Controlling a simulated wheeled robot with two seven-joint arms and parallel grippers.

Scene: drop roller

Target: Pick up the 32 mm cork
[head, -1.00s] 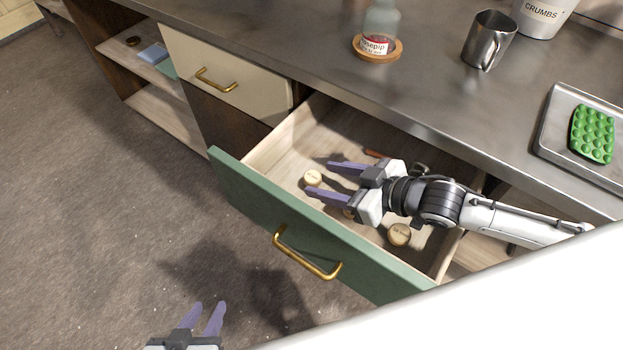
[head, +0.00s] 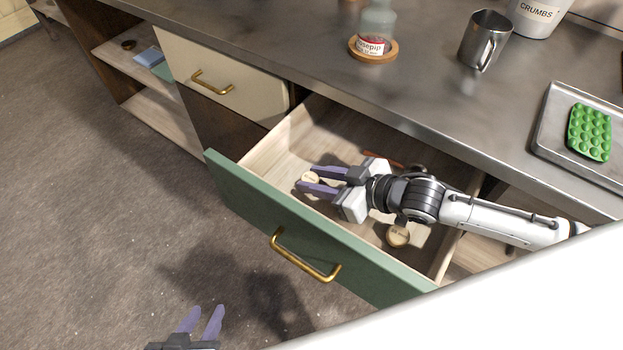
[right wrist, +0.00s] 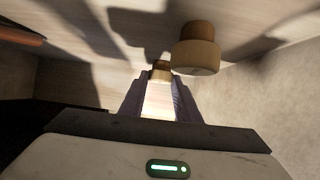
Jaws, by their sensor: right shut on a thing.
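My right gripper (head: 309,179) reaches into the open drawer with its purple fingers closed around a small round cork (head: 311,177). In the right wrist view the held cork (right wrist: 161,70) sits between the fingertips. A larger-looking cork with a wider lower part (right wrist: 196,55) stands just right of the fingers there, apart from them. I cannot read which cork is 32 mm. My left gripper (head: 202,320) is open and empty above the floor.
The green-fronted drawer (head: 240,190) is pulled out, with its walls around my right gripper. A reddish stick-like thing (head: 383,159) lies at its back. On the counter are a bottle on a wooden coaster (head: 373,54), a metal mug (head: 484,42) and a tray (head: 550,130).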

